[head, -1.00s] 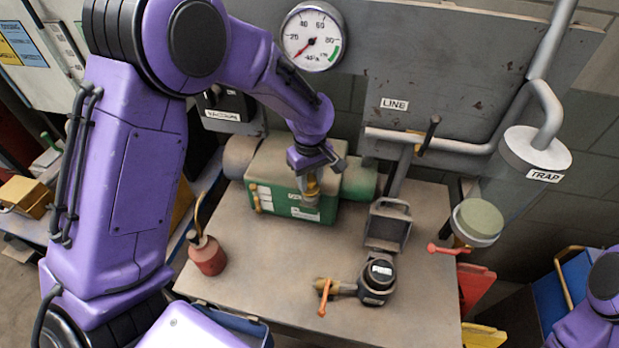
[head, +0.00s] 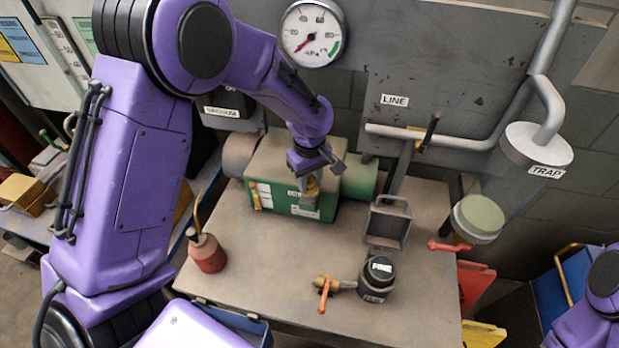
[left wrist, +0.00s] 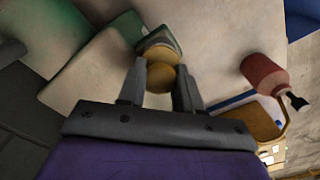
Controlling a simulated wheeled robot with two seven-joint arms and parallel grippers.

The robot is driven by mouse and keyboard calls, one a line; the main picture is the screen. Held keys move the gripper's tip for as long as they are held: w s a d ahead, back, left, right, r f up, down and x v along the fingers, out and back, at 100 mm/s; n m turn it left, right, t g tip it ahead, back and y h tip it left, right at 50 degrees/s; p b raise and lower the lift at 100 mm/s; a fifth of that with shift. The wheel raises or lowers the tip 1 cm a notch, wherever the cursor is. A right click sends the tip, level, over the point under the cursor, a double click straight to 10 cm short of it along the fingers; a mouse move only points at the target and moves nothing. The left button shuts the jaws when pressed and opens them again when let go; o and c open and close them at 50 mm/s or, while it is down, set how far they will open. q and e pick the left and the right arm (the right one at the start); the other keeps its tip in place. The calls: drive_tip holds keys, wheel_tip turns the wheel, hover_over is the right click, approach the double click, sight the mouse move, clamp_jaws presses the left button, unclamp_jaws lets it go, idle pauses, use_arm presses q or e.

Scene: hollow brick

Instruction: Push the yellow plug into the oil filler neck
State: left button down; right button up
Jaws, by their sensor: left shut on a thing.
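My left gripper (head: 311,186) is at the front of the green pump housing (head: 268,180) in the head view. It is shut on the yellow plug (left wrist: 162,77), which shows as a round knob between the two fingers in the left wrist view. Just past the plug there is a short tan and grey round part (left wrist: 157,47) on the green body, likely the filler neck. The plug covers part of it, so I cannot tell how deep the plug sits. My right gripper is out of view.
A red oil can (head: 207,252) stands at the table's left. A black-capped cylinder (head: 377,278) with an orange-handled valve (head: 325,288) and a grey open box (head: 388,222) stand right of centre. A clear trap (head: 480,218) hangs at the right.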

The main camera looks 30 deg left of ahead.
use_arm(q)
drive_tip(key=shift+f, duration=0.35)
drive_tip(key=c, duration=0.7)
unclamp_jaws()
drive_tip(key=shift+r, duration=0.1)
